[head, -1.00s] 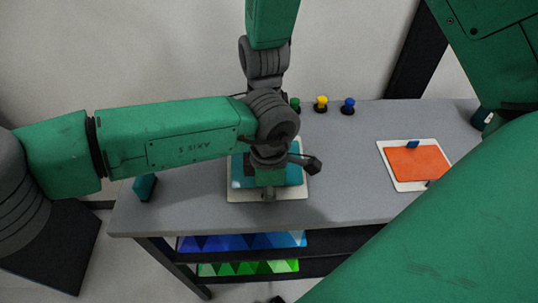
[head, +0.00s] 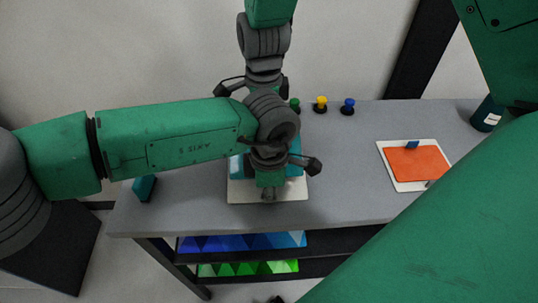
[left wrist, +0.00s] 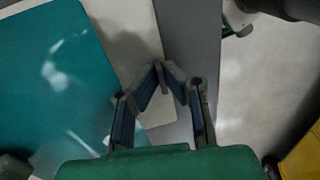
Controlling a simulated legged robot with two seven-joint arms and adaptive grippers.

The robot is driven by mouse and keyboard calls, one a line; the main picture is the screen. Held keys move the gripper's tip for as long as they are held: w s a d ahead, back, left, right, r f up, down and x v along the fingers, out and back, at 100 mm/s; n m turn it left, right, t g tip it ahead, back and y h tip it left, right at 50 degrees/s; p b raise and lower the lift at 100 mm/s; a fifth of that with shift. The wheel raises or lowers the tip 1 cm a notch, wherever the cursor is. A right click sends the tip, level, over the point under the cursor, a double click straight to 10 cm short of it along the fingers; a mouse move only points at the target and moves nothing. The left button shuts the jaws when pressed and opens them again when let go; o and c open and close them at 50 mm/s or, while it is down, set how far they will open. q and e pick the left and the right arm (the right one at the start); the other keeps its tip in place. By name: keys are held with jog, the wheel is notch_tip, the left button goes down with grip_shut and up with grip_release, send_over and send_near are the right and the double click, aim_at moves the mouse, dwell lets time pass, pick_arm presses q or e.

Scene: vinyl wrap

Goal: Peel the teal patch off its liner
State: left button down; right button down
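The teal patch (head: 295,168) lies over its off-white liner (head: 239,191) at the table's left middle. A wider strip of bare liner shows along the front. Most of the patch is hidden under my left arm. My left gripper (head: 268,196) points down over the front of the liner. In the left wrist view its fingertips (left wrist: 162,72) meet near the edge of the liner (left wrist: 125,30), with nothing visible between them. The patch (left wrist: 60,90) is left of them. My right gripper (head: 258,88) hangs behind my left arm, and its fingertips are hidden.
An orange patch (head: 420,164) on a white liner (head: 397,183) lies at the right. Green (head: 295,105), yellow (head: 320,104) and blue (head: 347,106) knobs stand at the back. A teal block (head: 145,188) is at the left edge. The table's front right is clear.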

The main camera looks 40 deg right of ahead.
pick_arm(q)
jog(key=c, duration=1.6)
grip_release()
jog(key=shift+c, duration=0.2)
jog(key=shift+w, duration=0.1)
notch_tip(320, 180, up, 12)
